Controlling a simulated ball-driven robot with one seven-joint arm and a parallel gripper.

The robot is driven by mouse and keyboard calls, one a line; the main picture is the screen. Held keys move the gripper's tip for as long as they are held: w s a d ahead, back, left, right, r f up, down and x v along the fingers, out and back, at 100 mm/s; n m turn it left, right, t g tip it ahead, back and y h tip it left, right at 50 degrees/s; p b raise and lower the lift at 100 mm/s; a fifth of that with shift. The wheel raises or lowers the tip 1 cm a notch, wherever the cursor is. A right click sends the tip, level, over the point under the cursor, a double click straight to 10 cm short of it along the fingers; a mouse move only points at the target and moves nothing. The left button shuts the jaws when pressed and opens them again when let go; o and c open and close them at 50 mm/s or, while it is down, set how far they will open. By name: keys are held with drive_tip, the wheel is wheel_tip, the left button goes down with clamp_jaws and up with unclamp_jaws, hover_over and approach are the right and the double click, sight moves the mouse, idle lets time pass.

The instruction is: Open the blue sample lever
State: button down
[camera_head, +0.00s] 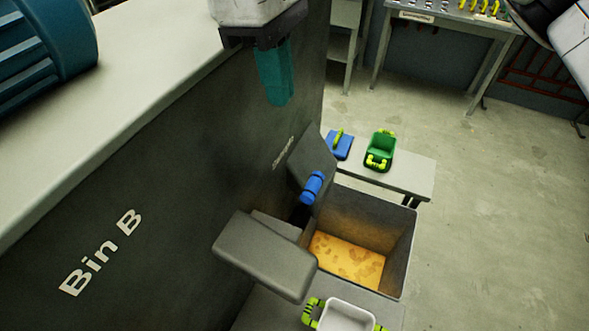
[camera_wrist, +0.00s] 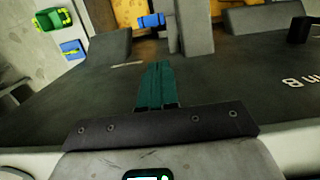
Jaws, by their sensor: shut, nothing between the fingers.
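The blue sample lever (camera_head: 312,187) is a short blue cylinder at the end of a dark grey chute on the side of the machine. It also shows in the wrist view (camera_wrist: 151,20), at the top middle. My gripper (camera_head: 281,103) has teal fingers that are shut and empty. In the head view it hangs above and a little left of the lever, beside the machine's dark side wall, apart from the lever. In the wrist view the fingers (camera_wrist: 160,63) point toward the lever with a gap between. The far side of the lever is hidden.
A grey bin (camera_head: 401,255) with yellow-brown material stands below the lever. A grey block-shaped spout (camera_head: 265,255) juts out at its left. A bench (camera_head: 410,174) behind holds a green container (camera_head: 380,148) and a blue one (camera_head: 340,147). A white container (camera_head: 346,316) is in front. Floor at right is clear.

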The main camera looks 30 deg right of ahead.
approach(307, 201)
wheel_tip(307, 201, down, 7)
drive_tip(key=w, duration=0.2)
drive_tip(key=shift+d+p, duration=0.3)
drive_tip(key=shift+d, duration=0.05)
drive_tip(key=shift+w+r, duration=0.1)
drive_tip(key=shift+w, duration=0.05)
